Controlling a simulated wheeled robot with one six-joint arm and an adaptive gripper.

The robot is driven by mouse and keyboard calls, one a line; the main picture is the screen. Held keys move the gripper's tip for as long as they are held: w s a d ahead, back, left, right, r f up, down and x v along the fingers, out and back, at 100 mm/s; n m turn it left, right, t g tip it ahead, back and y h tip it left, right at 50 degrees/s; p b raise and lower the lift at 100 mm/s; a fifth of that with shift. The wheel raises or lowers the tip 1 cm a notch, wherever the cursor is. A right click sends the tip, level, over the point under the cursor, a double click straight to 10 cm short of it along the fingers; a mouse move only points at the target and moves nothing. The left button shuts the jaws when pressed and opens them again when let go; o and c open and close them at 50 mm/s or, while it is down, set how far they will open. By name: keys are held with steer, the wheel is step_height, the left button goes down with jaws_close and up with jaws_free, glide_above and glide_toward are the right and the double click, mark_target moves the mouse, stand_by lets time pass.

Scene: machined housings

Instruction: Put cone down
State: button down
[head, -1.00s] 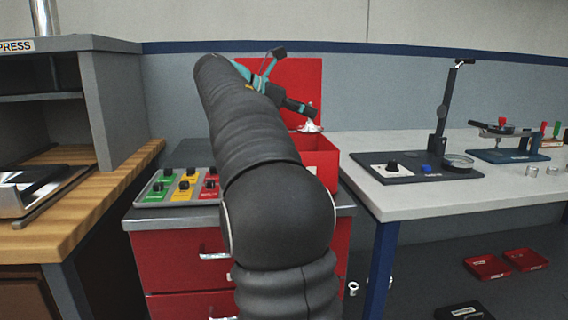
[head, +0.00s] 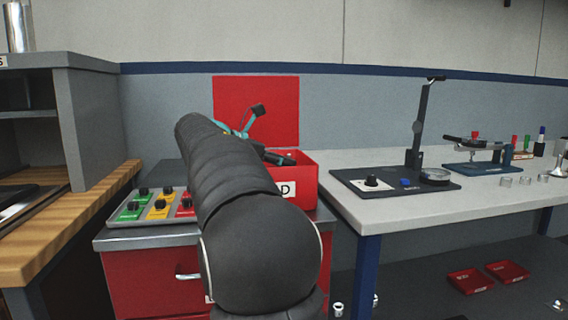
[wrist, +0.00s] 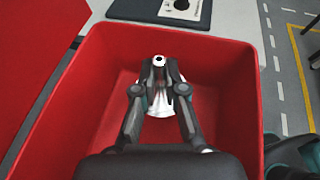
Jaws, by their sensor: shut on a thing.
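My gripper (wrist: 160,76) is shut on a pale, shiny cone (wrist: 165,106) in the wrist view. The cone is held between the two fingers, which cover parts of it. Cone and fingers are inside the outline of an open red bin (wrist: 232,72); I cannot tell whether the cone touches the floor of it. In the head view the red bin (head: 303,173) stands on a cabinet, and my arm covers part of it. The cone is not clearly visible there.
A switch panel (head: 128,218) with green, yellow and red plates lies left of the bin. A red board (head: 255,92) stands behind. A pale bench (head: 400,208) with a dark gauge stand (head: 416,130) is to the right. The rest of the bin's floor looks clear.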

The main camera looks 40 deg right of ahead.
steer(key=shift+f, duration=0.6)
steer(key=c, duration=1.2)
jaws_free()
steer(key=shift+c, duration=0.2)
steer(key=shift+r, duration=0.5)
steer(key=p+v, duration=0.2)
steer(key=v, duration=1)
